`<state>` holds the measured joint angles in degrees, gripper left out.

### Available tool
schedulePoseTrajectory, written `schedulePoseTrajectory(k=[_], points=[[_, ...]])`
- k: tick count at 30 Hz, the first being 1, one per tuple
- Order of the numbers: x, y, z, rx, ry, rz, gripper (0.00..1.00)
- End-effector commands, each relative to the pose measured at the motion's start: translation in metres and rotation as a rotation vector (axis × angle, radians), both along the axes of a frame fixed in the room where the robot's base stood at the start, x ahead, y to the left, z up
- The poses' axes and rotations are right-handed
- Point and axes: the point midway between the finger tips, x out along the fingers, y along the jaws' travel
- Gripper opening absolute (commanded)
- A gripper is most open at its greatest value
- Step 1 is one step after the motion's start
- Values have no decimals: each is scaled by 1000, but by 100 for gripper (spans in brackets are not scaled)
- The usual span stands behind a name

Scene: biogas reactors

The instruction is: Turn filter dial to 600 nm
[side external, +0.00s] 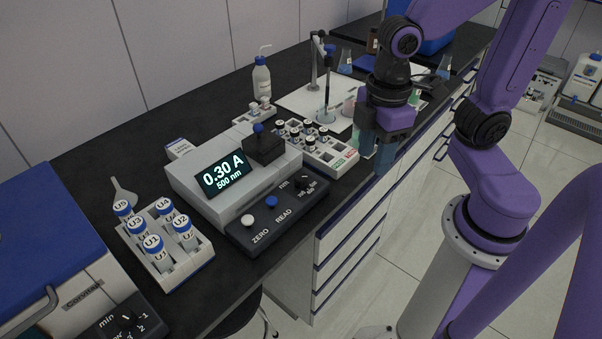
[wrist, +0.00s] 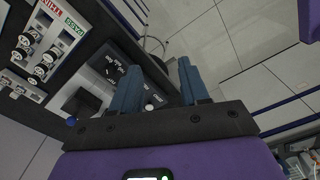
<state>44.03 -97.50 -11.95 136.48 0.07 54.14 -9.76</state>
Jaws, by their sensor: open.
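The photometer (side external: 235,180) stands on the dark bench, and its screen (side external: 220,174) reads 0.30 A and 500 nm. The filter dial (side external: 305,184) is a small black knob at the right end of the dark front panel (side external: 262,222), beside the READ and ZERO buttons. Its pointer is too small to read. My gripper (side external: 376,160) is open and empty, with its blue fingers pointing down, right of the dial and above it, apart from it. In the wrist view my gripper (wrist: 158,67) has its fingers apart, with part of the panel (wrist: 132,68) behind the left finger.
A vial rack (side external: 325,150) stands close behind the dial and shows in the wrist view (wrist: 40,45). A black cuvette cover (side external: 264,146) with a blue knob rises from the photometer. Labelled tubes U1 to U5 stand in a rack (side external: 190,262) at left. A wash bottle (side external: 262,80) is behind.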

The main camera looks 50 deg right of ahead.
Motion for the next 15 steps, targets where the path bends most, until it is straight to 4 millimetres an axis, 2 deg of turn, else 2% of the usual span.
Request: schedulePoseTrajectory(k=[1, 7, 15], points=[[14, 4, 2, -4, 2, -4, 45], [66, 12, 8, -9, 4, 4, 45], [132, 11, 13, -18, 10, 13, 45]])
